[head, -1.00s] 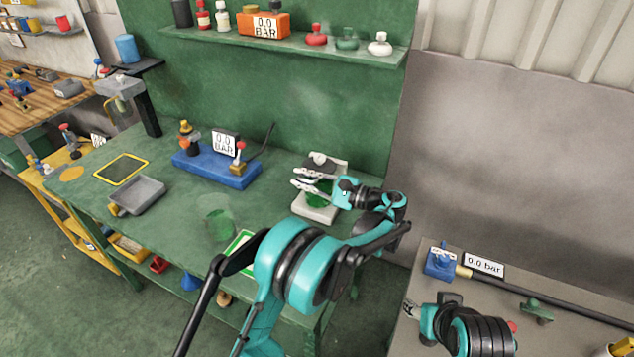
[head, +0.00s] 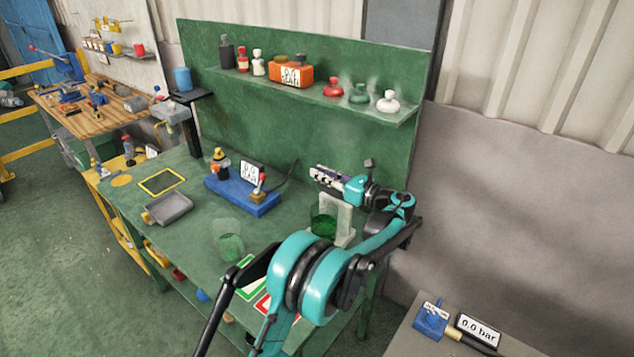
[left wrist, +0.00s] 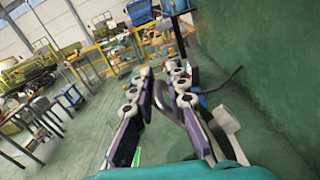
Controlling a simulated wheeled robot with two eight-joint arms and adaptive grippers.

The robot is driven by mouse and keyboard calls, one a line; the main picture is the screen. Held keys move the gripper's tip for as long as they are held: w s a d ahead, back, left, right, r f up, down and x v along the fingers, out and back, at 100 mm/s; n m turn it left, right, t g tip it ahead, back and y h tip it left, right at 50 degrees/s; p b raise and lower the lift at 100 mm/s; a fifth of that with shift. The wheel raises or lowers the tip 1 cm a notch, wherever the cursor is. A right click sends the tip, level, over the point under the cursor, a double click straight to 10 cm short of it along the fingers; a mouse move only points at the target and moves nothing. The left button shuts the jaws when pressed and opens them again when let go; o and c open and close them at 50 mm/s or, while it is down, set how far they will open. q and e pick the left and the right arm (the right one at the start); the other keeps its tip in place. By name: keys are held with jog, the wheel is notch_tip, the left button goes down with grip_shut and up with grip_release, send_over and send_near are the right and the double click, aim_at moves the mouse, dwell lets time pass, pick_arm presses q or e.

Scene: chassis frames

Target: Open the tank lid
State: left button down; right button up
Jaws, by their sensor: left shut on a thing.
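The tank (head: 322,226) shows as a dark green body at the right end of the green bench, beside a pale upright frame (head: 346,222). My left gripper (head: 318,175) is above and behind it, raised over the bench, its fingers pointing left. In the left wrist view, its two fingers (left wrist: 166,85) are close around a grey curved piece (left wrist: 173,110), which I take to be part of the tank lid. The lid's full outline is unclear; the hand and arm cover much of that spot. My right gripper is out of the picture.
A clear cup with green contents (head: 229,245) stands left of the tank. A blue gauge unit (head: 243,197) and a grey tray (head: 168,208) are further left. A shelf (head: 300,90) with bottles hangs behind. Green and red marked cards lie at the front.

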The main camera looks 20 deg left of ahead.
pick_arm(q)
jog(key=w+m, duration=0.1)
jog(key=w, duration=0.1)
jog(key=w+d+r+m+p, duration=0.1)
jog(key=w+m, duration=0.1)
jog(key=w+d+m, duration=0.1)
jog(key=w+m, duration=0.1)
jog(key=shift+w+r+p, duration=0.15)
jog(key=shift+r+p, duration=0.1)
jog(key=shift+p, duration=0.15)
jog(key=shift+w+d+f+m+p, duration=0.1)
jog(key=shift+w+d+m+p, duration=0.15)
jog(key=shift+w+m, duration=0.4)
jog(key=shift+w+d+f+m+p, duration=0.1)
jog(key=shift+w+d+m, duration=0.1)
jog(key=shift+w+m, duration=0.4)
jog(key=c, duration=1.6)
grip_release()
jog(key=shift+w, duration=0.1)
jog(key=v, duration=1.2)
